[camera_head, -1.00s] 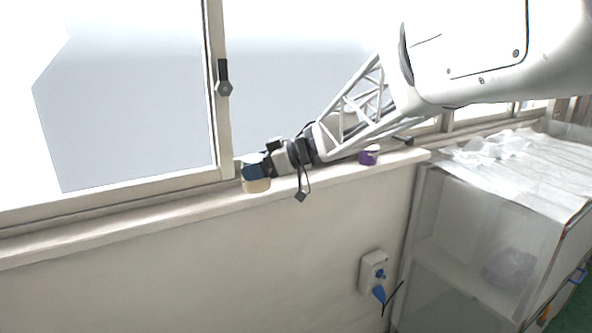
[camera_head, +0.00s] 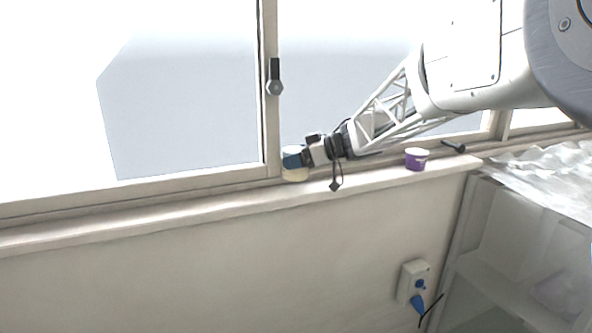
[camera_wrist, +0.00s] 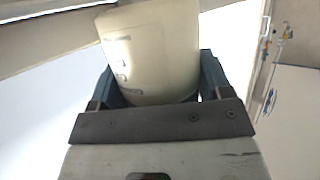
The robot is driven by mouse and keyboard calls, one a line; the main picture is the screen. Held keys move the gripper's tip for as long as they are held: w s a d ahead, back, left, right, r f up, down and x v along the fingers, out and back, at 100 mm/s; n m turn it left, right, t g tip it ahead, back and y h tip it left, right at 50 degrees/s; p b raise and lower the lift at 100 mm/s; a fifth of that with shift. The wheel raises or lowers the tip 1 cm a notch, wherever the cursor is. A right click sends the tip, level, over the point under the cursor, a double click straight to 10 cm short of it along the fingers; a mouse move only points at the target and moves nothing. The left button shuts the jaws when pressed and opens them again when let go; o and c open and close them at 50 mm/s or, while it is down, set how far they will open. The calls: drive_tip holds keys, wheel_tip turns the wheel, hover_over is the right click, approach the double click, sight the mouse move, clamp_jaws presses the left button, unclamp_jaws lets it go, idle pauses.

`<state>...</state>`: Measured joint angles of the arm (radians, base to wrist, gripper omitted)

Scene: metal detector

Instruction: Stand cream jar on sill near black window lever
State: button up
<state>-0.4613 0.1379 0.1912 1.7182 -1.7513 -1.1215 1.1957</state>
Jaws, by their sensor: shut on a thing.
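The cream jar (camera_head: 296,175) is at the window sill (camera_head: 222,205), just below the black window lever (camera_head: 275,77) on the frame post. My gripper (camera_head: 293,160) is shut on the jar, reaching it from the right. The fingers hide part of the jar.
A purple and white tub (camera_head: 416,160) stands on the sill to the right, under my arm. A dark handle-like object (camera_head: 453,146) lies beyond it. A shelf unit (camera_head: 510,240) covered with plastic stands at the right. The sill left of the jar is clear.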

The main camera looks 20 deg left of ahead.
drive_tip(key=shift+f, duration=1.75)
drive_tip(key=shift+f, duration=0.1)
drive_tip(key=o, duration=1)
drive_tip(key=shift+o, duration=0.2)
drive_tip(key=shift+d, duration=0.1)
drive_tip(key=v, duration=1.2)
